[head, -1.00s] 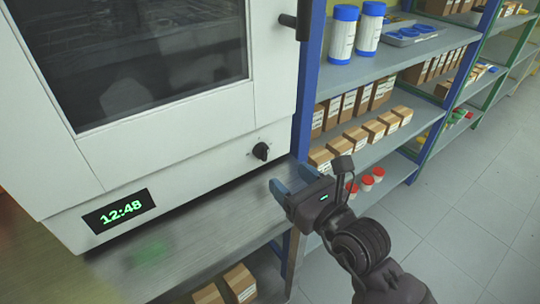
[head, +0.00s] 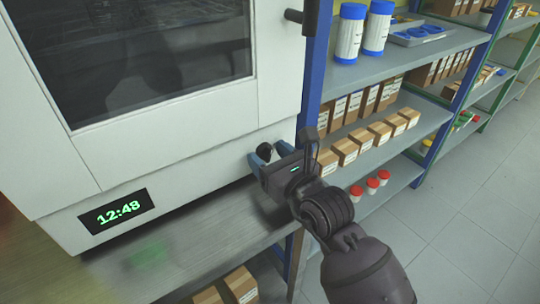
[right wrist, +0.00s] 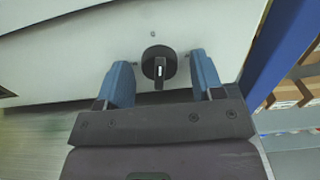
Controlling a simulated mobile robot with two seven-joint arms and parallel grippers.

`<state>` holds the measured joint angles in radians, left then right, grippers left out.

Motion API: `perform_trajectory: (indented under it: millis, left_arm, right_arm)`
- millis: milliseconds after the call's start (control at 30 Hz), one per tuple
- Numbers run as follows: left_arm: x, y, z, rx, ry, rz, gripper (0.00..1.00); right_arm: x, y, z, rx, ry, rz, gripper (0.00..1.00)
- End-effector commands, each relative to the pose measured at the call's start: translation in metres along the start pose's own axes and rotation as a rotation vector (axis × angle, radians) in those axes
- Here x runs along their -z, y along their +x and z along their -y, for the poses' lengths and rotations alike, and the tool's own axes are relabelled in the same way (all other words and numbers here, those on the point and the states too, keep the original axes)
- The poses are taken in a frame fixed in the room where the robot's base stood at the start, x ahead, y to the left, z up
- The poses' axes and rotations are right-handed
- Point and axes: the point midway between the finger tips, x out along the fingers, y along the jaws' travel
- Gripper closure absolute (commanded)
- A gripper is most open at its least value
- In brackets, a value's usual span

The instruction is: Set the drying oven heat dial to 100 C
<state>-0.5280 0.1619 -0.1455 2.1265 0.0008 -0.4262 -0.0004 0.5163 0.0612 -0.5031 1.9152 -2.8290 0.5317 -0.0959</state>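The drying oven (head: 150,155) is a white cabinet with a dark window and a green clock display (head: 117,211) reading 12:48 or 12:49. Its heat dial (head: 264,152) is a small black knob low on the right of the front, partly hidden by my gripper in the head view. In the right wrist view the dial (right wrist: 158,63) shows a white mark on its grip bar, which points down in that picture. My right gripper (head: 266,155) is open, its blue fingers at either side of the dial with gaps to both. My left gripper is not in view.
A grey metal bench (head: 190,245) carries the oven. A blue post (head: 312,75) stands close to the right of the gripper. Shelves (head: 400,60) at the right hold boxes, blue-capped bottles and red-capped jars. The oven door handle (head: 295,16) juts out above.

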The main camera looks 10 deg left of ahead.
Motion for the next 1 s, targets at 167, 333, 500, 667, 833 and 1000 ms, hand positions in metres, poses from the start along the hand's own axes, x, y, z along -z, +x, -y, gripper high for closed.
perform_trajectory:
  millis: [167,333,500,667,833,1000]
  left_arm:
    - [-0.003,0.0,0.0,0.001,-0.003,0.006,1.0]
    - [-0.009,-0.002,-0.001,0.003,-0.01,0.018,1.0]
    - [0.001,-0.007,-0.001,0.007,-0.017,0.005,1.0]
    - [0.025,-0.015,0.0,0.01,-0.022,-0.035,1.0]
    - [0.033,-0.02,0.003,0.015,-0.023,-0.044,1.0]
    - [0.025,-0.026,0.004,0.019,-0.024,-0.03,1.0]
  right_arm:
    - [0.0,0.0,0.0,0.0,0.0,0.0,0.67]
    - [0.0,0.0,0.0,0.0,0.001,0.0,0.86]
    - [-0.005,0.0,-0.001,0.0,0.052,0.002,0.86]
    - [-0.009,0.0,-0.001,0.001,0.178,0.005,0.86]
    - [-0.008,0.0,-0.001,0.0,0.295,0.003,0.87]
    - [-0.004,0.0,-0.001,0.001,0.361,0.002,0.87]
